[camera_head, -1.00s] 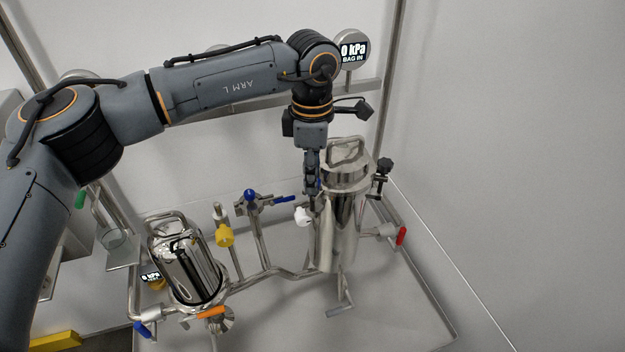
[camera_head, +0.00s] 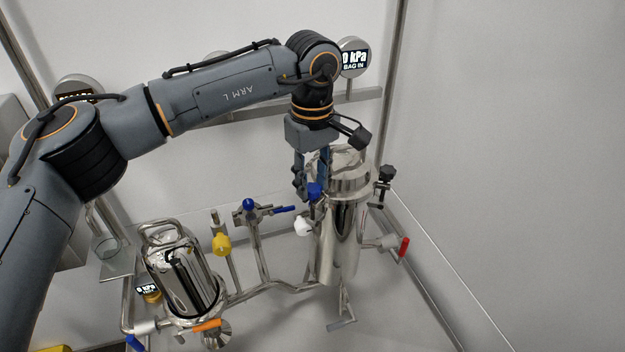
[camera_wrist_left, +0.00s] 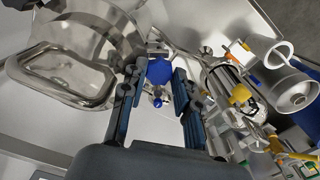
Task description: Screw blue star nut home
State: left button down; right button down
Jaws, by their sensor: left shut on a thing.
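The blue star nut (camera_head: 315,191) is on the left side of the tall steel vessel (camera_head: 340,235), near its upper clamp. My left gripper (camera_head: 312,186) points down from above, with a finger on each side of the nut, and is shut on it. In the left wrist view the blue star nut (camera_wrist_left: 160,71) shows between the two fingertips. The nut's thread and how far it is screwed on are hidden. My right gripper is not in view.
A white star knob (camera_head: 302,227) is just below the blue nut. A black knob (camera_head: 387,173) and a red handle (camera_head: 403,247) are on the vessel's right. A yellow knob (camera_head: 221,244), blue valve (camera_head: 250,205) and shorter steel vessel (camera_head: 180,270) stand left. The right wall is bare.

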aim_at(312, 187)
pick_arm(q)
jog(key=shift+m, duration=0.6)
jog(key=shift+r, duration=0.1)
jog(key=c, duration=1)
grip_release()
jog(key=shift+r, duration=0.1)
jog(key=shift+w+r, duration=0.1)
jog(key=shift+r, duration=3.75)
